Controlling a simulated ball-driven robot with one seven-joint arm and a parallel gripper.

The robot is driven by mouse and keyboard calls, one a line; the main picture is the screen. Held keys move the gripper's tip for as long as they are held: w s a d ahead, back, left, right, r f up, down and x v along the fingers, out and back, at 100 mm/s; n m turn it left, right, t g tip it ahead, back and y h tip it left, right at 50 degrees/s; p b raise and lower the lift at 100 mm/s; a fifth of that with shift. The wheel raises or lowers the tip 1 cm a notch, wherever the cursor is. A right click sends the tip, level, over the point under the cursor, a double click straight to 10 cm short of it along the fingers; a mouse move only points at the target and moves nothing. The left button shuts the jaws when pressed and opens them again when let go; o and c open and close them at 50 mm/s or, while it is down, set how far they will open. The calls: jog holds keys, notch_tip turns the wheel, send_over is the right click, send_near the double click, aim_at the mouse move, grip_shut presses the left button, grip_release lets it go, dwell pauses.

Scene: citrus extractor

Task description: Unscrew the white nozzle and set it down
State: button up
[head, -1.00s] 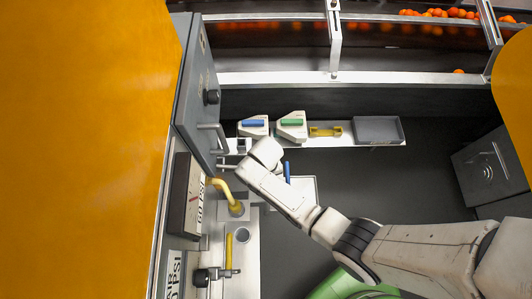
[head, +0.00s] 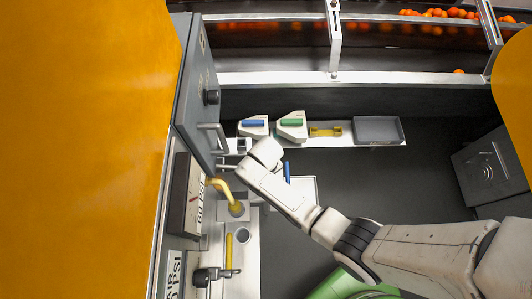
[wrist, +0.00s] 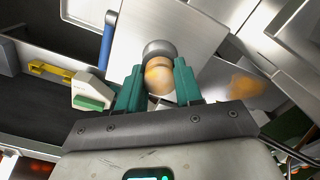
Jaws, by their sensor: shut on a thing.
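In the wrist view, my gripper (wrist: 158,78) has its two green fingers on either side of a small rounded piece, which looks like the white nozzle (wrist: 159,76). The nozzle shows a pale orange tint, and a grey round collar (wrist: 159,48) sits right beyond it, against a flat light-grey panel. The gripper is shut on the nozzle. I cannot tell whether the nozzle is still threaded to the collar. In the head view, my arm's end hides the fingers and the nozzle.
A grey cabinet door with handles (head: 211,139) stands at left. A yellow bent pipe (head: 228,193) lies below it. A narrow shelf holds a blue-marked block (head: 254,126), a green-marked block (head: 292,126), a yellow piece (head: 325,131) and an empty grey tray (head: 379,130).

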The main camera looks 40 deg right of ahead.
jog(key=shift+n, duration=0.8)
jog(key=shift+n, duration=0.9)
jog(key=shift+n, duration=0.8)
jog(key=o, duration=0.6)
jog(key=shift+m, duration=0.9)
